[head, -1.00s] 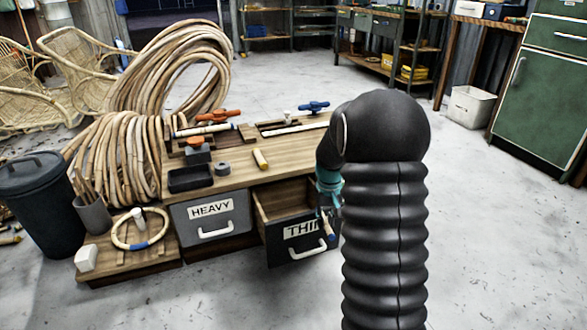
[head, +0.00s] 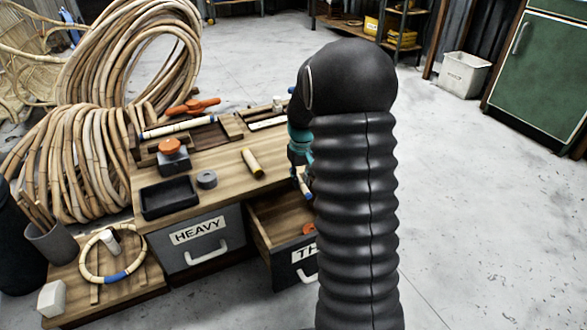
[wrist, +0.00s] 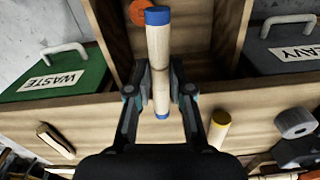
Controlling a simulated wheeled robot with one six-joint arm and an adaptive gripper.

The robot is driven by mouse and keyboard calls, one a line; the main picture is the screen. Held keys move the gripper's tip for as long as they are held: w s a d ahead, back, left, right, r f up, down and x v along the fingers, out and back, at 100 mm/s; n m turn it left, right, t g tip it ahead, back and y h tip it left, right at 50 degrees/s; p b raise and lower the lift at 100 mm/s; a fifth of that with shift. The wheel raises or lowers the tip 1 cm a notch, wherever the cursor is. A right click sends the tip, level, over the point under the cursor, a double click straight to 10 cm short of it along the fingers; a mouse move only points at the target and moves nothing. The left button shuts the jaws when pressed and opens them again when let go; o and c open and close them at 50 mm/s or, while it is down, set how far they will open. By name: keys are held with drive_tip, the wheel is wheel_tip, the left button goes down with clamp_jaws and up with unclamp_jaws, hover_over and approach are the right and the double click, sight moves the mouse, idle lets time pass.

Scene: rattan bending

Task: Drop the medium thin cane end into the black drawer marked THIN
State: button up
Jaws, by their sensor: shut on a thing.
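My gripper (wrist: 160,84) is shut on a pale cane end (wrist: 158,48) with blue tips, gripped around its middle. In the head view, a bit of the cane end (head: 303,187) shows beside my arm, which hides most of my gripper. The black drawer marked THIN (head: 287,267) is pulled open under the bench top, its label partly hidden by my arm. In the wrist view, the cane end overlaps the open drawer (wrist: 203,35) and the bench edge; its height above them is unclear. An orange piece (wrist: 138,12) lies inside the drawer.
The grey HEAVY drawer (head: 203,244) is shut beside it. A green WASTE drawer (wrist: 50,80) shows in the wrist view. A yellow-tipped cane piece (head: 252,163), a black tray (head: 168,197) and a grey roll (head: 206,179) stand on the bench. Open floor lies to the right.

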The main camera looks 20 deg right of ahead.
sight(301, 181)
wheel_tip(301, 181, down, 6)
drive_tip(key=b, duration=0.4)
idle(0.3)
drive_tip(key=o, duration=0.9)
drive_tip(key=shift+o, duration=0.2)
wheel_tip(301, 181, up, 12)
drive_tip(key=shift+r, duration=0.1)
